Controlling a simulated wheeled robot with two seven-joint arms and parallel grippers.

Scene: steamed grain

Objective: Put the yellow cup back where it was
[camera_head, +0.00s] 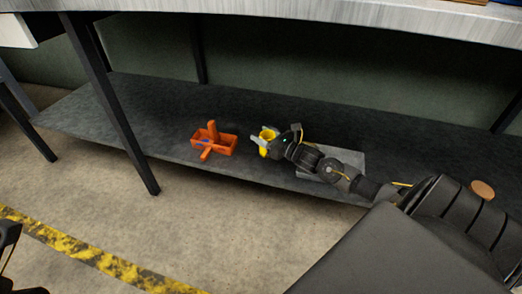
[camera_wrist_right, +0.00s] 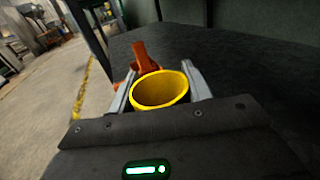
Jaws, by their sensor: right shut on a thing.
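The yellow cup (camera_head: 268,134) is between the fingers of my right gripper (camera_head: 262,143), over the dark lower shelf (camera_head: 120,105) under the table. In the right wrist view the cup (camera_wrist_right: 160,91) is seen from above, its round mouth open toward the camera and its inside looking empty. The fingers of my right gripper (camera_wrist_right: 160,88) lie on both sides of it, shut on it. I cannot tell whether the cup touches the shelf. My left gripper is not clearly in view; only a dark part shows at the lower left edge in the head view.
An orange open box with a raised handle (camera_head: 222,145) stands on the shelf left of the cup; it shows behind the cup in the wrist view (camera_wrist_right: 143,60). A grey flat thing (camera_head: 350,158) lies under my right arm. Dark table legs (camera_head: 120,120) rise at the shelf's front.

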